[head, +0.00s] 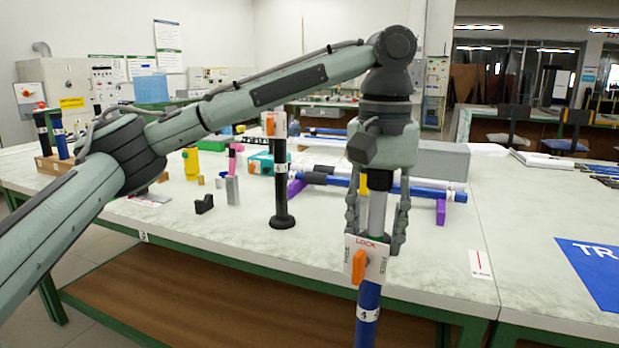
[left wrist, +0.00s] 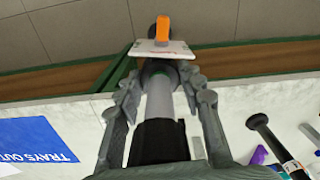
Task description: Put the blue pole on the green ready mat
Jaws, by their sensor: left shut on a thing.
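My left gripper (head: 376,222) is shut on an upright blue pole (head: 367,318), around its grey upper part. A white plate marked LOCK (head: 378,262) with an orange lever (head: 359,267) sits on the pole below the fingers. The pole hangs in front of the table's front edge, and its lower end is out of frame. In the left wrist view the pole's grey and black part (left wrist: 160,125) lies between both fingers (left wrist: 160,95), with the plate beyond. I cannot make out a green ready mat. My right gripper is not in view.
A blue horizontal bar (head: 425,192) rests on purple supports behind the gripper. A black pole (head: 281,190) stands left of it. A blue mat marked TR (head: 597,268) lies at right. A wooden block (head: 55,165) holds upright poles at far left. The table's front right is mostly clear.

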